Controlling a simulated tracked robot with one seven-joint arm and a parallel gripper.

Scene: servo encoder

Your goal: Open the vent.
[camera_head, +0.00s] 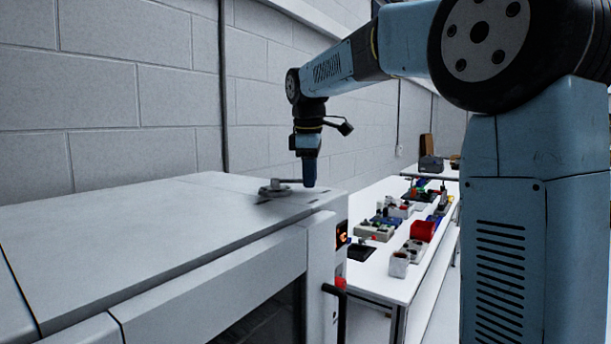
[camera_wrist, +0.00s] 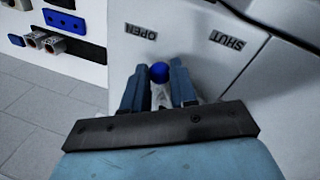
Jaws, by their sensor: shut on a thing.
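The vent (camera_head: 272,189) is a small grey round fitting with a lever arm on top of the white machine (camera_head: 150,225), near its right end. My gripper (camera_head: 309,184) points straight down over the lever's outer end. In the wrist view my gripper (camera_wrist: 159,80) has one finger on each side of a blue ball knob (camera_wrist: 159,72) and is shut on the lever there. The knob lies closer to OPEN. The fitting's base is mostly hidden behind my gripper in the wrist view.
A white table (camera_head: 384,282) with several small devices and a red bin (camera_head: 422,230) stands right of the machine. A block wall (camera_head: 110,90) runs behind. A red-and-black handle (camera_head: 338,290) sticks out at the machine's front. The machine's top is otherwise clear.

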